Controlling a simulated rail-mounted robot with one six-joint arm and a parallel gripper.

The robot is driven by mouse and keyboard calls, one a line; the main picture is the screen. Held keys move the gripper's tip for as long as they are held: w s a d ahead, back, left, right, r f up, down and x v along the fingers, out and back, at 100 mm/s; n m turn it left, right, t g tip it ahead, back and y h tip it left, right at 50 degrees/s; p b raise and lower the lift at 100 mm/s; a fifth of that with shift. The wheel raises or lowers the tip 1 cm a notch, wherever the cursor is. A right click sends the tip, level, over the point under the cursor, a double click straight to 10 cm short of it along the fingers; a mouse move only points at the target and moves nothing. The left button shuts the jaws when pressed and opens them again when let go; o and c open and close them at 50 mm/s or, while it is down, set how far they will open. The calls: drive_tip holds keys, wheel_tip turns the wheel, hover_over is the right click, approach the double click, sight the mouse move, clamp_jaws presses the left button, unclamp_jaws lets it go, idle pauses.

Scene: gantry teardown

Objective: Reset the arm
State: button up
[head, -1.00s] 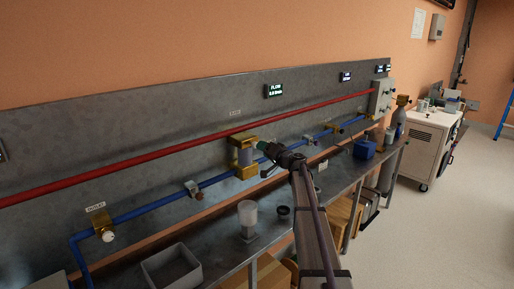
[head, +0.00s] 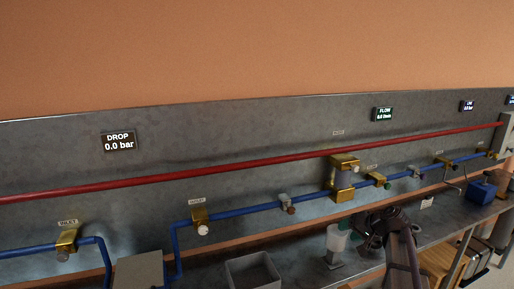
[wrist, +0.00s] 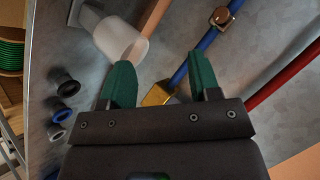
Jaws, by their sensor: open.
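My gripper (head: 374,240) is in the lower right of the head view, below and right of a brass bracket (head: 345,161) on the wall panel. In the wrist view my gripper (wrist: 160,82) shows two green fingers spread apart with nothing between them. A translucent white cup (wrist: 122,38) lies beyond the left finger in that view. The cup (head: 337,238) is beside my gripper's left side in the head view, over the bench. Part of a brass fitting (wrist: 157,95) shows between and below the fingertips.
A blue pipe (head: 258,209) with brass fittings and a red pipe (head: 240,163) run along the panel. A grey open bin (head: 252,272) sits on the bench. Dark and blue rings (wrist: 64,117) lie near the bench edge. A display reads DROP 0.0 bar (head: 118,141).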

drive_tip(key=s+a+f+n+g+h, duration=0.2)
drive_tip(key=s+a, duration=0.6)
drive_tip(key=s, duration=0.4)
drive_tip(key=s+a+f+n+g+h, duration=0.1)
drive_tip(key=s+a+f+g+h, duration=0.3)
drive_tip(key=s+a, duration=0.5)
drive_tip(key=shift+s+a+n+g+h, duration=0.15)
drive_tip(key=shift+s+n+g+h, duration=0.45)
drive_tip(key=shift+s, duration=1.7)
